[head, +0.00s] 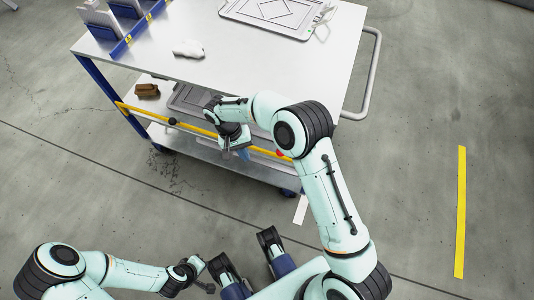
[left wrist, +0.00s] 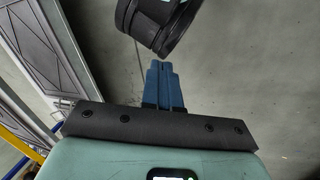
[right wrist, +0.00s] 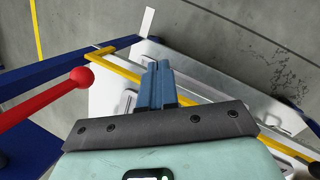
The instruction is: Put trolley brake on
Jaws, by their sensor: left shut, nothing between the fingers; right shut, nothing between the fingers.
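The trolley (head: 203,70) has a white top, a lower shelf and blue legs. A yellow bar (head: 188,125) runs along its near side and also shows in the right wrist view (right wrist: 205,91). A red lever with a ball knob (right wrist: 82,76) lies left of my right gripper in the right wrist view. Only a small red part (head: 280,153) shows in the head view, beside my right arm. My right gripper (head: 244,153) is shut and empty by the yellow bar, apart from the red knob. My left gripper (left wrist: 162,66) is shut and empty, low and away from the trolley.
A grey tray (head: 235,8) and a white item (head: 188,48) lie on the top. A brown block (head: 147,90) sits on the shelf. A push handle (head: 374,75) sticks out at right. The floor around is open, with a yellow strip (head: 461,210).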

